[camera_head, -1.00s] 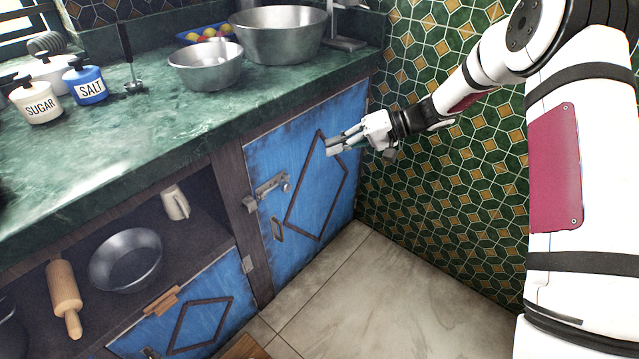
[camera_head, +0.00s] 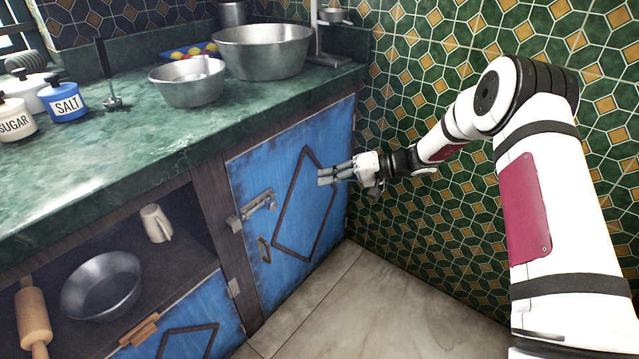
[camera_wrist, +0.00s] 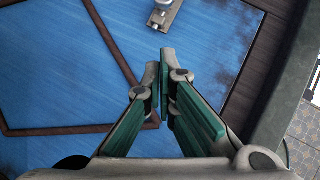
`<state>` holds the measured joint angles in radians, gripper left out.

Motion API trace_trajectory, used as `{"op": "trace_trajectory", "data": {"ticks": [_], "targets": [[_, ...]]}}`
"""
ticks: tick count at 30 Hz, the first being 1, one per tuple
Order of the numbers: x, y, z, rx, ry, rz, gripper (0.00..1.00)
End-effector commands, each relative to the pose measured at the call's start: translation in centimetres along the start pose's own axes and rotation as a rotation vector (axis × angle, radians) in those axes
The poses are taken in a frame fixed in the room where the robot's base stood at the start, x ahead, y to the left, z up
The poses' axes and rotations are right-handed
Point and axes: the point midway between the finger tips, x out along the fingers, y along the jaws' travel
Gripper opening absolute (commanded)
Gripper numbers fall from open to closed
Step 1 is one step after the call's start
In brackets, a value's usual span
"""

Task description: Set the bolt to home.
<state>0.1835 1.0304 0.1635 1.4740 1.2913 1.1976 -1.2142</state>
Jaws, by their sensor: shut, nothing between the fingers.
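The metal slide bolt (camera_head: 258,205) is fixed near the left edge of the blue cabinet door (camera_head: 318,240), close to the wooden frame post. Part of the bolt, with its knob, also shows at the top of the wrist view (camera_wrist: 163,14). My gripper (camera_head: 321,177) is to the right of the bolt and a little higher, in front of the door's diamond moulding. It is apart from the bolt. In the wrist view its fingertips (camera_wrist: 159,62) are together with nothing between them.
The green marble counter (camera_head: 140,150) overhangs above the door. Metal bowls (camera_head: 262,52) and jars stand on it. A door handle (camera_head: 264,250) sits below the bolt. An open shelf (camera_head: 190,258) lies to the left. The tiled wall (camera_head: 430,220) closes off the right side.

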Motion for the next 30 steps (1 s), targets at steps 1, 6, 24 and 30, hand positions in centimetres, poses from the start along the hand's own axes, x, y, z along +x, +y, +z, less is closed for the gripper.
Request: {"op": "trace_trajectory", "data": {"ticks": [1,6,24,30], "targets": [[1.2,0.1,0.1,-0.001,-0.003,-0.001,0.0],[4.6,0.2,0.2,-0.001,-0.004,-0.001,0.0],[10.8,0.0,2.8,0.0,-0.001,0.0,0.0],[10.8,0.0,2.9,0.0,0.0,0.0,0.0]]}}
